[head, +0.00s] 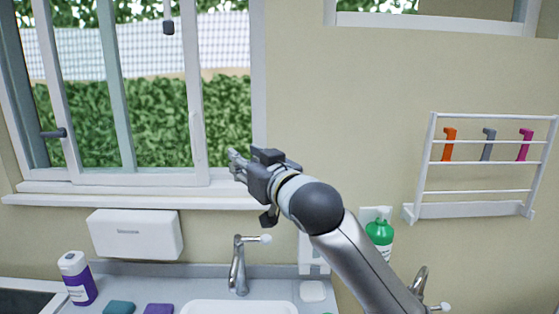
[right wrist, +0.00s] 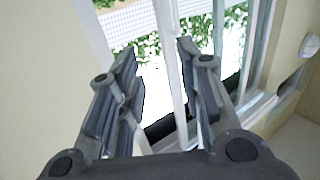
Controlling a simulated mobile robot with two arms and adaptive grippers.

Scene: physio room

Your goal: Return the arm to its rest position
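My right arm reaches up from the lower right in the head view. Its gripper (head: 236,162) is in front of the window's lower right corner, above the sink counter, pointing left. In the right wrist view the two fingers of the right gripper (right wrist: 158,72) stand apart with nothing between them, and the window frame and green hedge show beyond. I cannot tell from the views whether the gripper touches the window. My left gripper is not in view.
The window (head: 197,120) has a sill (head: 130,200) below it. Below are a white dispenser (head: 136,234), a tap (head: 238,265), a sink (head: 238,307) and a purple bottle (head: 77,280). A green bottle (head: 379,234) and a wall rack (head: 470,210) are at the right.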

